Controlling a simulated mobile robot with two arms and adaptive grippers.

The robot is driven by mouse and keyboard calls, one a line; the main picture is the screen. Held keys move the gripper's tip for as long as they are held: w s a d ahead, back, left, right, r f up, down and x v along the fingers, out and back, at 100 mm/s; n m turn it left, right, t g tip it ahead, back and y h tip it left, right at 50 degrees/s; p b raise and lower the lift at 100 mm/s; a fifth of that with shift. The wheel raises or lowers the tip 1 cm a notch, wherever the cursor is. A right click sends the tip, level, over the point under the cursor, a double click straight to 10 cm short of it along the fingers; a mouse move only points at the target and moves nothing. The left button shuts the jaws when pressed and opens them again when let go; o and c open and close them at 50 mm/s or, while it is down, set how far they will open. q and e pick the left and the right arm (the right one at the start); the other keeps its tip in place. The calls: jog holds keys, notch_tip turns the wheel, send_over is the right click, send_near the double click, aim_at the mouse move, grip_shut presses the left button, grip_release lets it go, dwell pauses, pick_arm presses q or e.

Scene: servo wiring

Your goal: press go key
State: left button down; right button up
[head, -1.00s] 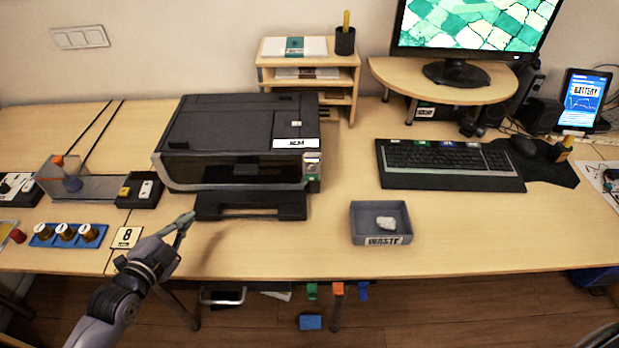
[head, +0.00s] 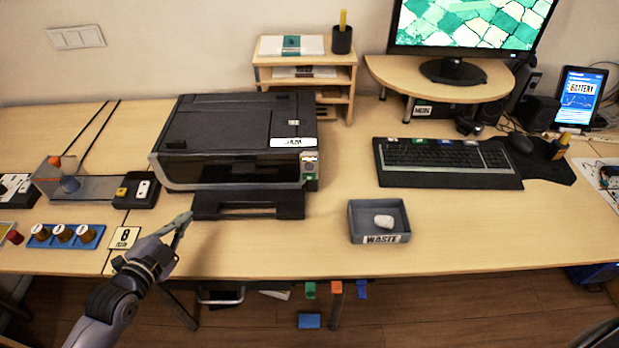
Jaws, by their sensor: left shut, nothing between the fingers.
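The black printer (head: 235,135) stands left of centre on the desk, with a white label on its front edge. A small control panel (head: 309,165) with a green mark at its bottom sits on the printer's right front corner. The black keyboard (head: 447,163) lies at the right with small coloured tags along its top edge. No key readable as "go" shows at this size. My left gripper (head: 187,218) is shut and empty, just left of the printer's front tray (head: 248,205) and well apart from the panel and keyboard. My right gripper is not in view.
A grey waste tray (head: 356,234) holding a white lump stands at front centre. Near my left arm are a small "8" card (head: 125,238) and a blue block with brown knobs (head: 45,241). The desk between printer and keyboard is clear.

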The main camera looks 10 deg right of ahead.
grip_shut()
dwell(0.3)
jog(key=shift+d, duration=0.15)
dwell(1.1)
